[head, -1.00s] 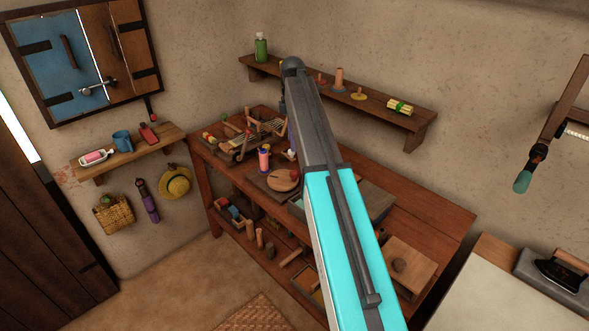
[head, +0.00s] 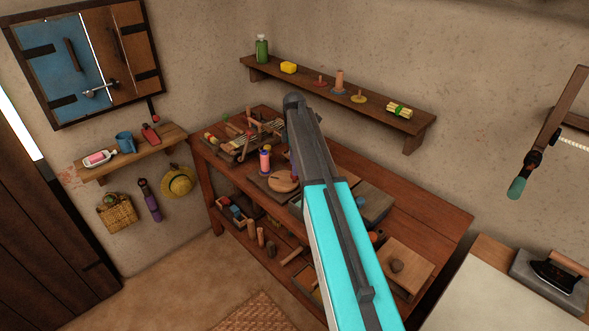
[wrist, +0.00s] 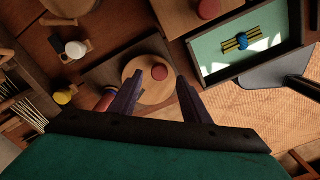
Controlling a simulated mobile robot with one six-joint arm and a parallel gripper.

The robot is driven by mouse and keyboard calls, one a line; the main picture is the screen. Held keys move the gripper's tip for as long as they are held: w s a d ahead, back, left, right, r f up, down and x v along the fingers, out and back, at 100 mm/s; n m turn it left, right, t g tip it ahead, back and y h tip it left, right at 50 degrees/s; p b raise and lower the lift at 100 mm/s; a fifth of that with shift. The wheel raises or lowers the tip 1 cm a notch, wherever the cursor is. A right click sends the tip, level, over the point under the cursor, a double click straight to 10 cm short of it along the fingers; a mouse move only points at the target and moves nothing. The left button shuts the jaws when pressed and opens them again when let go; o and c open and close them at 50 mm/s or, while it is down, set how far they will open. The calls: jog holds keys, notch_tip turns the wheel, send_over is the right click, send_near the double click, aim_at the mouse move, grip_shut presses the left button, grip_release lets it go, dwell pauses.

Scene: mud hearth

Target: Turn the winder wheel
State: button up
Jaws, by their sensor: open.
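The winder wheel is a round, pale wooden disc (head: 282,181) on a dark base on the workbench, partly hidden behind my arm in the head view. In the wrist view the disc (wrist: 151,92) lies beyond my gripper (wrist: 158,80), with a red round knob (wrist: 159,72) on its top. My gripper's two dark purple fingers are apart, one on each side of the disc in the picture, with nothing between them held. I cannot tell the gap between the fingertips and the knob. In the head view my arm mostly hides the gripper.
A spool-like pink cylinder (head: 265,161) stands left of the wheel. The bench (head: 432,222) holds several tools and boxes. A green-lined tray (wrist: 207,63) with a yellow bundle lies near the wheel in the wrist view. A wall shelf (head: 335,98) runs behind my arm.

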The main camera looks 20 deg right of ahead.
aim_at(284, 177)
jog(key=shift+f+p, duration=0.5)
jog(key=shift+f, duration=1.35)
jog(key=c, duration=1)
jog(key=shift+a, duration=0.15)
jog(key=shift+c, duration=0.2)
jog(key=shift+s, duration=0.1)
